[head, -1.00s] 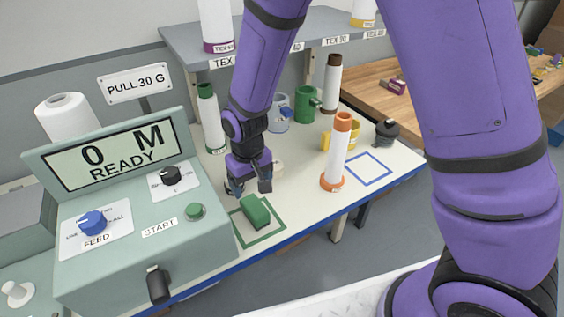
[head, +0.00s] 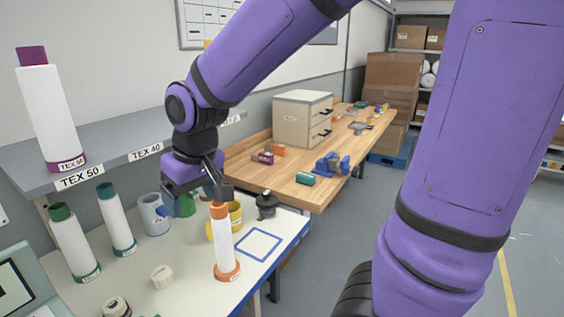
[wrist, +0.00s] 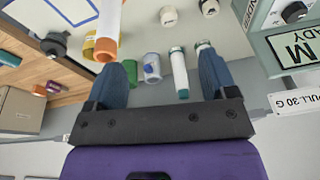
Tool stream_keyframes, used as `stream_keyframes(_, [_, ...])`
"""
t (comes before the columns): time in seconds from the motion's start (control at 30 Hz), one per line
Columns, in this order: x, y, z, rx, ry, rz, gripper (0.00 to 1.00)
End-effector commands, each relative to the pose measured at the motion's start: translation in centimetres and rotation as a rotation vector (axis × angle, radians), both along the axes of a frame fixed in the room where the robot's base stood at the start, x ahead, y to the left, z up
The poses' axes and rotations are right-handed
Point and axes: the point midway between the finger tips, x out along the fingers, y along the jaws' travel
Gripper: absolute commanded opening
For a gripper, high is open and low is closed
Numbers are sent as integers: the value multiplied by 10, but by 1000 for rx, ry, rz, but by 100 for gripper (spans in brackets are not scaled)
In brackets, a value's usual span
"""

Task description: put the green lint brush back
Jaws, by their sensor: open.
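The green lint brush is out of view in both current views. A second earlier, a green block lay inside a green outlined square on the white table, near the machine's front corner. My gripper (head: 208,190) is raised above the back part of the white table (head: 190,292), in front of the shelf. In the wrist view, its two blue fingers stand wide apart, open with nothing held between them (wrist: 164,78).
A blue outlined square (head: 258,245) is empty. A wooden bench (head: 255,175) lies beyond.

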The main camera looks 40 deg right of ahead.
Motion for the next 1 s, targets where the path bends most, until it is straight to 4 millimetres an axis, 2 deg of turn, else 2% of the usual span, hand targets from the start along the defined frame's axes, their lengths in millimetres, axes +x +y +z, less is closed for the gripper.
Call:
stream_keyframes(0.03, [-10,-12,14,5,-26,-19,78])
stream_keyframes(0.1, [-24,-26,28,6,-51,-38,78])
stream_keyframes(0.3, [-71,-60,62,2,-123,-96,78])
stream_keyframes(0.5, [-115,-83,80,-12,-187,-147,78])
stream_keyframes(0.6, [-130,-89,85,-18,-207,-165,78])
stream_keyframes(0.77, [-142,-93,87,-24,-219,-178,78])
stream_keyframes(1.0, [-143,-93,87,-24,-220,-178,78])
